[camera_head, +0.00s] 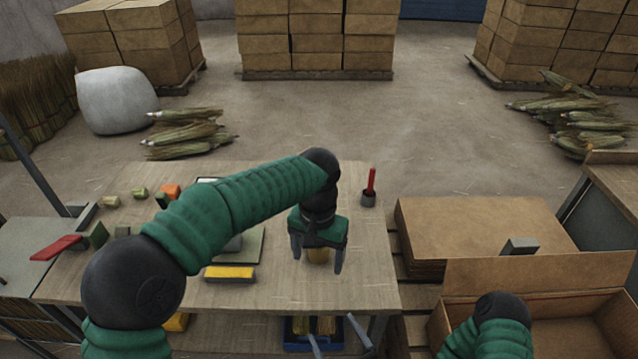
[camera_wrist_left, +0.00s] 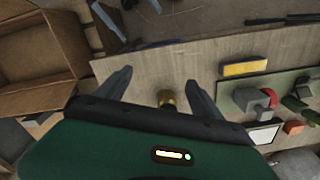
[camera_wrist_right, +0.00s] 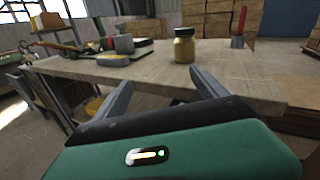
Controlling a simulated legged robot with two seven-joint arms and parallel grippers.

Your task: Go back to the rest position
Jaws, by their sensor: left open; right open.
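My left gripper (camera_head: 318,264) is open over the front right part of the wooden table (camera_head: 370,285). A small jar (camera_head: 318,256) with a yellowish body stands on the table below it, partly hidden by the gripper. In the left wrist view the jar (camera_wrist_left: 165,97) shows between the spread fingers, and I cannot tell any contact. In the right wrist view the jar (camera_wrist_right: 184,46) stands upright on the table top. My right gripper (camera_head: 332,328) is open and empty, low in front of the table's front edge.
A yellow block (camera_head: 230,273) and a red stick in a dark cup (camera_head: 368,197) are on the table. A blue bin (camera_head: 298,344) sits below its front edge. An open cardboard box (camera_head: 560,318) stands at the right. Corn-like bundles (camera_head: 185,133) lie behind.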

